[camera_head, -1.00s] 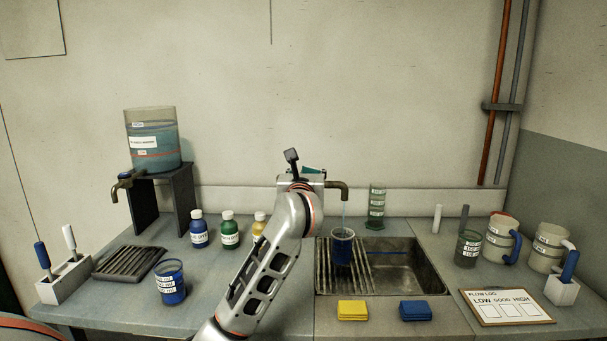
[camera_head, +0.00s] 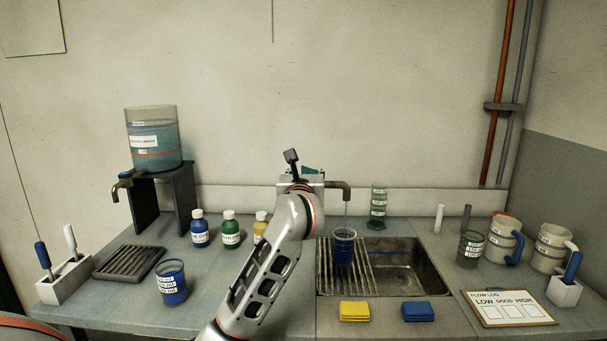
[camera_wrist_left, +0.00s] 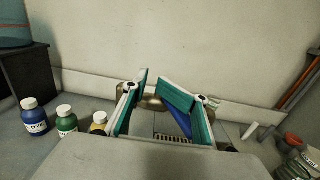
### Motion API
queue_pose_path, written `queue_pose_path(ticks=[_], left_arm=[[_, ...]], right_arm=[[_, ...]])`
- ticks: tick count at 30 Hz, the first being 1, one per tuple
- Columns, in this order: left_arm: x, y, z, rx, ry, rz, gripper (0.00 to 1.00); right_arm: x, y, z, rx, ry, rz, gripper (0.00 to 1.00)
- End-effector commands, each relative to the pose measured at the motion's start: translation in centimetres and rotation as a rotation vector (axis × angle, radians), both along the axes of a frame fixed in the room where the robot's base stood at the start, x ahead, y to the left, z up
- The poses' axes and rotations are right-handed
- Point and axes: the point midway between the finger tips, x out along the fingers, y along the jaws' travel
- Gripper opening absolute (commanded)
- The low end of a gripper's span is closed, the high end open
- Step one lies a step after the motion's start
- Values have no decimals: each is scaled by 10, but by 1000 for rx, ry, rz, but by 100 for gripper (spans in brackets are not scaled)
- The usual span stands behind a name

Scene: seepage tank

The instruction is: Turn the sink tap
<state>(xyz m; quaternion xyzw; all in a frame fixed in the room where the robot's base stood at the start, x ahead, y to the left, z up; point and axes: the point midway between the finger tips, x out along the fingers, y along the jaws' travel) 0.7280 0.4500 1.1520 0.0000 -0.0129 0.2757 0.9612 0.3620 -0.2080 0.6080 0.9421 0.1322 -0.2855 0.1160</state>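The brass sink tap (camera_head: 340,187) stands behind the sink, its spout over the basin. A thin stream runs from it into a blue-filled cup (camera_head: 343,247) on the sink's slatted rack. My left gripper (camera_head: 305,171) is at the tap body, mostly hidden behind my own wrist in the head view. In the left wrist view, its teal-padded fingers (camera_wrist_left: 153,105) stand apart, with part of the brass tap (camera_wrist_left: 152,103) showing between them. I cannot tell whether a finger touches the tap. The tap's handle is not clearly made out. My right gripper is not in view.
The sink (camera_head: 408,270) lies right of my arm. Dye bottles (camera_head: 230,230) stand close on its left. A water tank (camera_head: 152,140) on a stand is at back left. Yellow (camera_head: 354,311) and blue (camera_head: 417,311) sponges lie in front; jugs (camera_head: 503,240) stand at right.

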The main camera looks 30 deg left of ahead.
Motion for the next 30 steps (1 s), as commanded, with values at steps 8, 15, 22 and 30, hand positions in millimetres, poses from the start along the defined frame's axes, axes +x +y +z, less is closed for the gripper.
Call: queue_pose_path(ticks=[8, 15, 22, 30], left_arm=[[-7, -23, -15, -10, 27, -17, 30], [-16, -36, -14, -10, 26, -18, 30], [-26, -47, -13, -11, 24, -16, 30], [-37, -58, -7, -7, 13, -12, 30]], right_arm=[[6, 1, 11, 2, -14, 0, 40], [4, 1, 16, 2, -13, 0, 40], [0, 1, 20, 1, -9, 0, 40], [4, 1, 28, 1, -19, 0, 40]])
